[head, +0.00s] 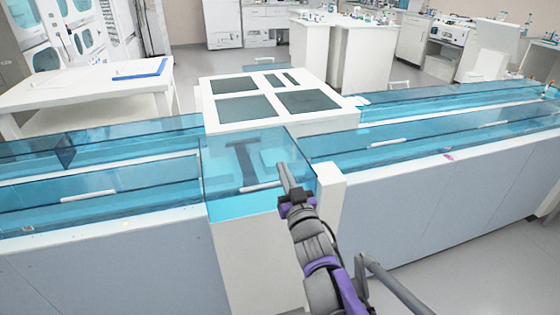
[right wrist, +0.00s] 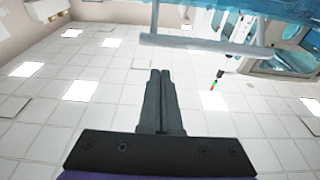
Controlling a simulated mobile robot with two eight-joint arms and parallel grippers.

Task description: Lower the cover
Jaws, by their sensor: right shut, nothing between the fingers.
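The clear blue cover (head: 225,160) is at the middle of the track's front side in the head view. It seems to stand higher than the blue covers beside it; its exact tilt is hard to tell. A white bar handle (head: 260,187) shows on it, and a pale bar (right wrist: 205,47) crosses below blue panelling in the right wrist view. My right gripper (head: 283,168) points up in front of the cover's right part, just right of the handle. Its fingers (right wrist: 160,73) are together and empty, with a visible gap to the bar. My left gripper is not in view.
A white box with dark panels (head: 230,82) stands behind the cover. Long blue covers (head: 420,145) run along the track on both sides. A white post (head: 329,200) rises close to the right of my gripper. A white table (head: 80,85) stands at the back left.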

